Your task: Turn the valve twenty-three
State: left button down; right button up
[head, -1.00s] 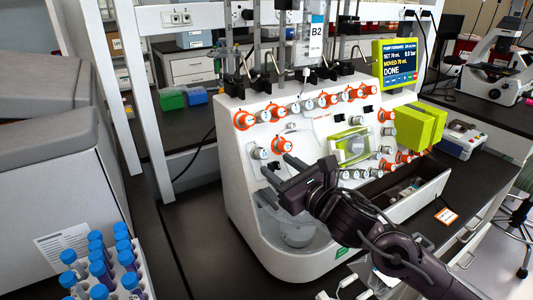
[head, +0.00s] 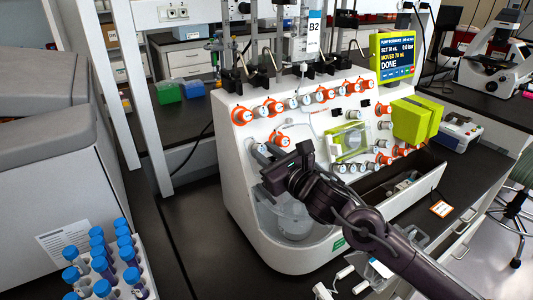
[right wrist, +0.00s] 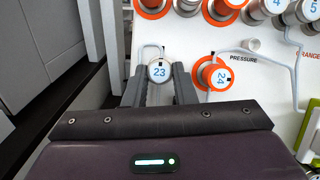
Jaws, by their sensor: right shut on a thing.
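Valve 23 (right wrist: 159,71) is a grey knob with a white cap marked 23, at the left of the white panel in the right wrist view. My right gripper (right wrist: 161,86) has one finger on each side of it and is shut on it. In the head view my right gripper (head: 262,152) reaches the left part of the machine's front, and its fingers largely hide valve 23 there. My left gripper is not in view.
Orange valve 24 (right wrist: 215,76) sits close to the right of valve 23; it also shows in the head view (head: 279,138). More valves (head: 305,98) line the panel above. A yellow-green screen (head: 397,58) reads DONE. A tube rack (head: 146,272) stands at lower left.

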jog(key=shift+s+a+f+m+t+h+b, duration=0.15)
jog(key=shift+m+t+h+b, duration=0.3)
jog(key=shift+m+b, duration=0.65)
jog(key=m+h+b, duration=0.1)
jog(key=m+b, duration=0.1)
jog(key=m, duration=0.1)
jog(key=shift+t, duration=0.25)
jog(key=m+h+b, duration=0.1)
jog(key=m+h, duration=0.1)
jog(key=m, duration=0.1)
jog(key=shift+a+m+b, duration=0.15)
jog(key=shift+m+b, duration=0.2)
jog(key=shift+m, duration=0.05)
jog(key=m+h+b, duration=0.1)
jog(key=m, duration=0.2)
jog(key=shift+a+t, duration=0.1)
jog(key=shift+t, duration=0.2)
jog(key=m, duration=0.1)
jog(key=m+h, duration=0.1)
jog(key=shift+r+m, duration=0.3)
jog(key=shift+s+r+m+h, duration=0.1)
jog(key=shift+m+h, duration=0.45)
jog(key=shift+m, duration=0.45)
jog(key=m+g+h+p, duration=0.1)
jog(key=m, duration=0.2)
jog(key=shift+a+r, duration=0.15)
jog(key=shift+m+g+p, duration=0.4)
jog(key=shift+m+p, duration=0.25)
jog(key=shift+m, duration=0.35)
